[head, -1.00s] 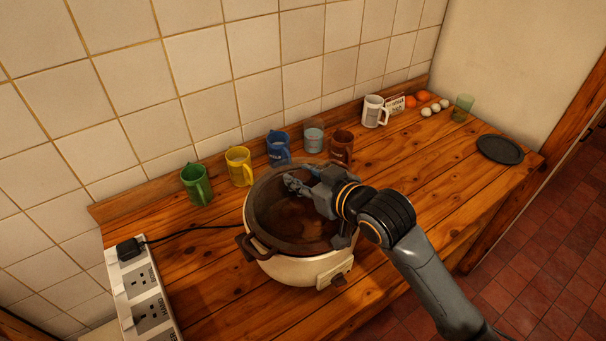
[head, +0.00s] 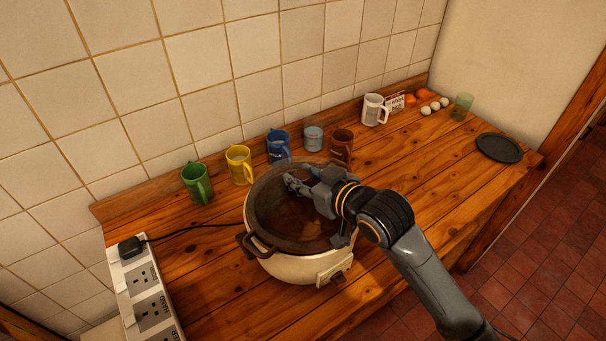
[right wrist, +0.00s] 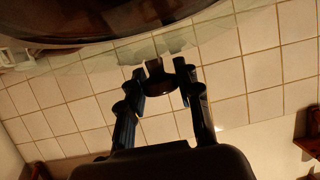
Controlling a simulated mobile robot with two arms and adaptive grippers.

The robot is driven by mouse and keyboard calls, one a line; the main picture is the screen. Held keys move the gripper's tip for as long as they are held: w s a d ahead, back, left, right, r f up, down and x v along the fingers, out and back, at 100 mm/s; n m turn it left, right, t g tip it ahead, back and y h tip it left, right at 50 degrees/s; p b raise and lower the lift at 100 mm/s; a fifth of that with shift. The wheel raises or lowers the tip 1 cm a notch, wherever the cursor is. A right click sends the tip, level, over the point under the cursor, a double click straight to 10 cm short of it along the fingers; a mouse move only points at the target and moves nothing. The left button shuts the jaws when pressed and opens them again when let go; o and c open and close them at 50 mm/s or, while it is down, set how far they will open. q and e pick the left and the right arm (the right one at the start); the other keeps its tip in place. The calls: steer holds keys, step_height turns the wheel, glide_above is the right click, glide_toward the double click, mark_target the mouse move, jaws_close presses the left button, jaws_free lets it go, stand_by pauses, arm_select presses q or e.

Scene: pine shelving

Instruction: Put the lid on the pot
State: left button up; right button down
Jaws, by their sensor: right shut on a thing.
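The cream pot (head: 290,268) stands on the wooden counter, with brown side handles and a control panel on its front. The round see-through lid (head: 275,222) with a dark rim is over the pot's mouth. Whether it touches the pot's rim all round, I cannot tell. My right gripper (head: 298,184) is above the lid, reaching in from the right. In the right wrist view, my right gripper (right wrist: 160,82) has its fingers shut on the lid's dark knob (right wrist: 153,72). My arm and gripper hide the right part of the lid. My left gripper is not in view.
Green (head: 196,183), yellow (head: 239,165), blue (head: 278,146) and brown (head: 341,146) mugs stand behind the pot. A white mug (head: 374,110), eggs (head: 435,106) and a dark plate (head: 499,148) are farther right. A power strip (head: 145,290) lies left. The counter's right middle is clear.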

steer(key=shift+f+b, duration=0.5)
steer(key=shift+f, duration=0.5)
steer(key=c, duration=0.8)
jaws_free()
steer(key=shift+c, duration=0.2)
steer(key=shift+s+d, duration=0.1)
steer(key=v, duration=1.2)
steer(key=shift+f, duration=0.1)
